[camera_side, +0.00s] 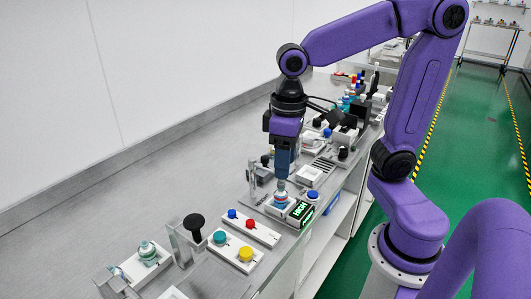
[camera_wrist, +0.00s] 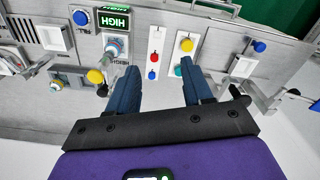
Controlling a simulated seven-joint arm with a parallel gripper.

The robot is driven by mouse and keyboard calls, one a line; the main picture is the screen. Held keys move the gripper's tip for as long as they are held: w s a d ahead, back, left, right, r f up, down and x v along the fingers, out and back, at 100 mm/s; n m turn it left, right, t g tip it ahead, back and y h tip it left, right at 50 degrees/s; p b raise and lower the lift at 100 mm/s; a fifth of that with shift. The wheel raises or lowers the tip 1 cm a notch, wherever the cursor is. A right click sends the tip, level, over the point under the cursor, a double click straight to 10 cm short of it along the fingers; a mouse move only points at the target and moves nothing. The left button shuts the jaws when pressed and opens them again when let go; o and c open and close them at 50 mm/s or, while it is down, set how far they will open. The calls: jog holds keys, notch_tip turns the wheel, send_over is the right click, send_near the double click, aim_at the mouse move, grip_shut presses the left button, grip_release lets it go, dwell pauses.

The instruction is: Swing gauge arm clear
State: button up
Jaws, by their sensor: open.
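The height gauge station has a green lit display reading HIGH (camera_side: 301,210); the display also shows in the wrist view (camera_wrist: 114,19). A small part with a pale teal top (camera_side: 281,197) stands upright beside the display, and it shows in the wrist view (camera_wrist: 115,46). My gripper (camera_side: 282,177) hangs pointing down above the station. In the wrist view my gripper (camera_wrist: 159,68) is open with nothing between its fingers. The gauge arm is too small to make out clearly.
A panel with blue and red buttons (camera_wrist: 153,58) and one with yellow and teal buttons (camera_wrist: 187,52) lie alongside. A black mushroom knob (camera_side: 193,223) stands to the left in the side view. More fixtures crowd the bench (camera_side: 130,190) behind; its left part is bare.

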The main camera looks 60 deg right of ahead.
jog(key=w+d+r+m, duration=0.4)
jog(key=w+m, duration=0.2)
jog(key=w, duration=0.1)
notch_tip(320, 180, up, 4)
jog(key=m, duration=0.7)
send_over(265, 157)
notch_tip(265, 157, down, 17)
jog(key=shift+d, duration=0.1)
grip_shut()
